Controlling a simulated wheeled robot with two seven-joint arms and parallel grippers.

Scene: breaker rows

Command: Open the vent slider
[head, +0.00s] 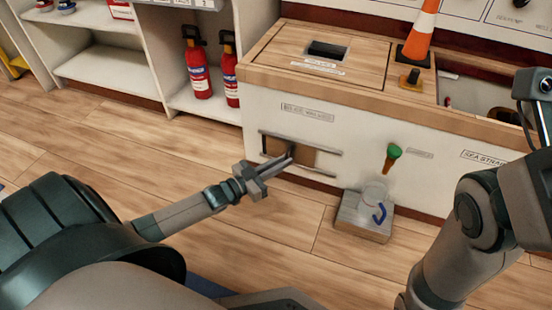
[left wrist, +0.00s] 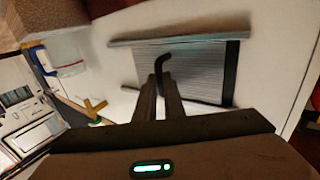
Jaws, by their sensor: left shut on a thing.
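The vent slider (head: 305,158) is a small panel between two horizontal metal rails, low on the front of the pale cabinet. In the left wrist view its grey ribbed face (left wrist: 200,72) shows, with a dark strip along its right edge and a dark hooked handle (left wrist: 164,63). My left gripper (head: 290,156) is at the panel, and in the left wrist view its fingers (left wrist: 162,84) are shut on the handle. The fingers hide part of the handle and panel. My right arm is at the right of the head view, but its gripper is out of view.
A green-handled knob (head: 393,151) is on the cabinet front, right of the vent. A box with a clear container (head: 363,213) stands on the floor below it. Fire extinguishers (head: 198,67) stand at left. An orange cone (head: 420,35) is on the cabinet top.

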